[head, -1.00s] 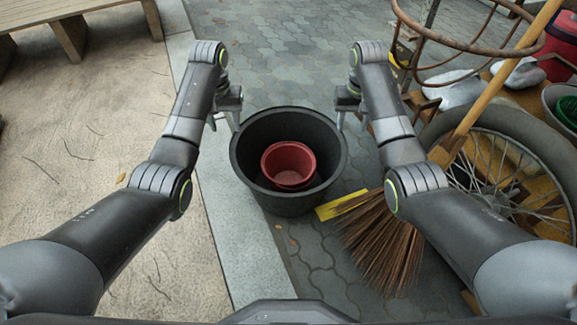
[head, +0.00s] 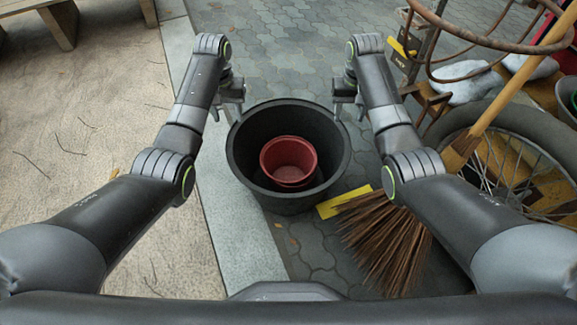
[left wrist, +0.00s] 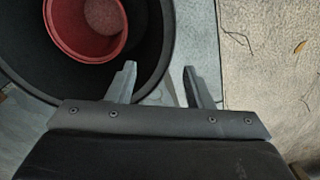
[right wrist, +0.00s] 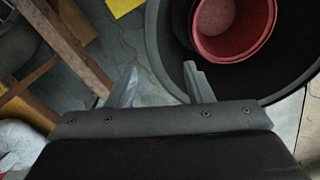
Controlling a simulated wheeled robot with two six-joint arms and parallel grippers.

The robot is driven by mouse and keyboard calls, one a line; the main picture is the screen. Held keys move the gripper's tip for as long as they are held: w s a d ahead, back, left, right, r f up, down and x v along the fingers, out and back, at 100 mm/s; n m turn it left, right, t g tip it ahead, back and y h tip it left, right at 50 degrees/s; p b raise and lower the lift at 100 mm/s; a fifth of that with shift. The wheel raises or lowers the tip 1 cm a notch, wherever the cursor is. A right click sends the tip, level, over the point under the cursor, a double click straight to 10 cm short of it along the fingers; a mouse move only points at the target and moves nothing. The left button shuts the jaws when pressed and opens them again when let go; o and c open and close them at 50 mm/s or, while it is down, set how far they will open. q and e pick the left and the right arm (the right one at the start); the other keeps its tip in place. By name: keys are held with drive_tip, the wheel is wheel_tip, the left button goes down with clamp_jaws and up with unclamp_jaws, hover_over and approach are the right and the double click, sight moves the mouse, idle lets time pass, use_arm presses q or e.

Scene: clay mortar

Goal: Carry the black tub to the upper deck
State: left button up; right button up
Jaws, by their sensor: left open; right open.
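The black tub (head: 243,165) stands upright on the paving, with a red bucket (head: 289,157) inside it. My left gripper (head: 228,112) is open at the tub's far left rim. In the left wrist view, the tub's rim (left wrist: 167,45) passes between its fingers (left wrist: 162,85). My right gripper (head: 348,108) is open at the far right rim. In the right wrist view, the rim (right wrist: 153,45) runs between its fingers (right wrist: 160,86). Neither gripper is closed on the tub. I cannot tell how deep the fingers reach, and I cannot identify an upper deck.
A broom (head: 390,235) lies at the right, its handle leaning across a spoked wheel (head: 515,165). A yellow piece (head: 343,201) lies beside the tub. A rusty metal ring frame (head: 480,70) and white bundles (head: 470,87) are at the upper right. A bench (head: 65,20) is upper left.

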sight(234, 141)
use_arm(q)
wheel_tip(234, 141, down, 13)
drive_tip(key=shift+r, duration=0.1)
use_arm(e)
wheel_tip(234, 141, down, 13)
drive_tip(key=shift+r, duration=0.1)
use_arm(q)
clamp_jaws()
use_arm(e)
clamp_jaws()
use_arm(q)
drive_tip(key=shift+r, duration=0.1)
use_arm(e)
drive_tip(key=shift+r, duration=0.1)
